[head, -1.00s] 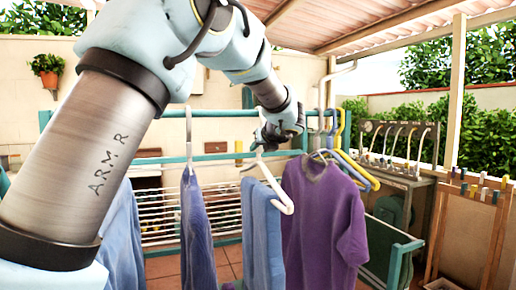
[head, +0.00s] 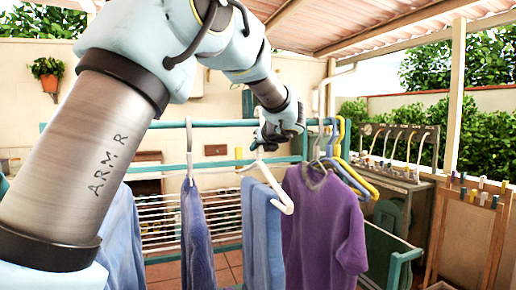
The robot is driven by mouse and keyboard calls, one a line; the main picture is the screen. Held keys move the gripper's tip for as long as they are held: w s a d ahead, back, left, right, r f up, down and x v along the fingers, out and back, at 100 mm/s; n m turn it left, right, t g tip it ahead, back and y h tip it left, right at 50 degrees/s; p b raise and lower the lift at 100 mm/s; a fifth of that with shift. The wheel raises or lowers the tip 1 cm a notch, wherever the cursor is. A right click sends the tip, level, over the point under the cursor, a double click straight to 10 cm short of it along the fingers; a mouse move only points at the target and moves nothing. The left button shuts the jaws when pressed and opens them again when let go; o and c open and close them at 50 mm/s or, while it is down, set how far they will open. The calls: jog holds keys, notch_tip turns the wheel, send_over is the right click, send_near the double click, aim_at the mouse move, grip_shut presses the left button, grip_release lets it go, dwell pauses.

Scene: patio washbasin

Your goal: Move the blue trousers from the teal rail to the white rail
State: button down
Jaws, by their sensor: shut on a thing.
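Blue trousers (head: 262,240) hang folded over a white hanger (head: 275,190) in the middle of the view. My gripper (head: 262,142) is shut on the top of this hanger, at its hook, close to the teal rail (head: 225,123). The fingertips are small and partly dark, so the exact grip is hard to see. A darker blue garment (head: 196,240) hangs on another white hanger to the left. A purple shirt (head: 320,225) hangs close on the right. I cannot make out a white rail for hanging.
Several blue and yellow hangers (head: 345,160) crowd together above the purple shirt. More blue cloth (head: 122,240) hangs at the left, partly behind my arm. A white-barred drying rack (head: 160,212) stands behind. A wooden frame with pegs (head: 470,235) stands at the right.

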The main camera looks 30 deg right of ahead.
jog(key=shift+s, duration=0.1)
jog(key=s, duration=0.3)
jog(key=s+b, duration=0.1)
jog(key=s, duration=0.2)
jog(key=s+a+r, duration=0.1)
jog(key=s, duration=0.2)
jog(key=shift+s+a+b, duration=0.1)
jog(key=shift+s+b, duration=0.2)
jog(key=shift+s, duration=0.1)
